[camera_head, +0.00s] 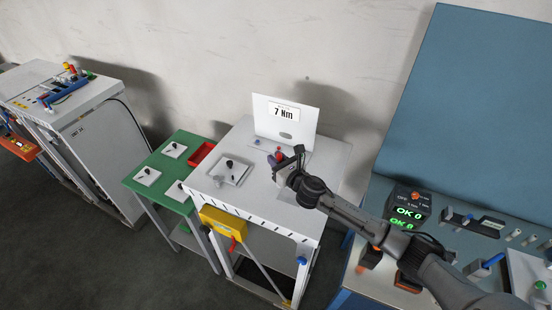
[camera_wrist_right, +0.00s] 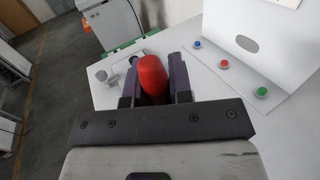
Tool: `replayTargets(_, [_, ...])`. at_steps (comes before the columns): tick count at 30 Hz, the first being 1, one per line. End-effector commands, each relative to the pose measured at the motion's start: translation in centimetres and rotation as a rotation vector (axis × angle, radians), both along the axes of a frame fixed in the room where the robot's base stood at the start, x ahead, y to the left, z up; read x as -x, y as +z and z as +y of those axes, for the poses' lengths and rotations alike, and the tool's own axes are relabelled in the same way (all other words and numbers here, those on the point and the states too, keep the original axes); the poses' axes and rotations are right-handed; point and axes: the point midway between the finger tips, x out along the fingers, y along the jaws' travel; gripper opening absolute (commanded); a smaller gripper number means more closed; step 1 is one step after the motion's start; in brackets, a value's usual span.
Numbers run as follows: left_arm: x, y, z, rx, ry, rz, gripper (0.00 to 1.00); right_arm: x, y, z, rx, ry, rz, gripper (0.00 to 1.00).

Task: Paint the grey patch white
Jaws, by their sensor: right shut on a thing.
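An upright white panel (camera_head: 302,113) stands at the back of the white table. A grey rounded patch (camera_head: 285,135) is low on its face, and it also shows in the right wrist view (camera_wrist_right: 247,43). I cannot tell whether this patch is paint or an opening. My right gripper (camera_head: 280,160) is over the white table, in front of the panel and apart from it. In the wrist view its jaws (camera_wrist_right: 155,88) are shut on a red rounded object (camera_wrist_right: 152,77). The lower part of that object is hidden. My left gripper is not in view.
Blue (camera_wrist_right: 197,44), red (camera_wrist_right: 223,64) and green (camera_wrist_right: 261,91) buttons line the panel's foot. A square white plate (camera_head: 229,169) lies left on the white table (camera_head: 320,165). A green table (camera_head: 150,160) stands to the left, a blue bench (camera_head: 385,190) to the right.

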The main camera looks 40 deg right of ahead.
Motion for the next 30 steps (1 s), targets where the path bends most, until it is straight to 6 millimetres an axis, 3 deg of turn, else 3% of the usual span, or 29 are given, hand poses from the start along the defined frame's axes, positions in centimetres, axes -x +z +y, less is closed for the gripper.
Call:
replayTargets(1, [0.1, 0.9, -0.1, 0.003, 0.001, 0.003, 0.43, 0.0, 1.0, 0.0, 0.0, 0.0, 0.0, 0.0])
replayTargets(9, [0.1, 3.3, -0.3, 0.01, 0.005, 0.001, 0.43, 0.0, 3.4, 0.0, 0.001, 0.0, -0.001, 0.0])
replayTargets(16, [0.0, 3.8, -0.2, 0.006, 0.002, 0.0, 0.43, 0.0, 5.1, -0.1, 0.001, -0.001, -0.001, 0.0])
replayTargets(30, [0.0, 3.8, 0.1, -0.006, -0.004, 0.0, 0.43, 0.1, 5.3, -0.1, -0.001, -0.002, 0.0, 0.0])
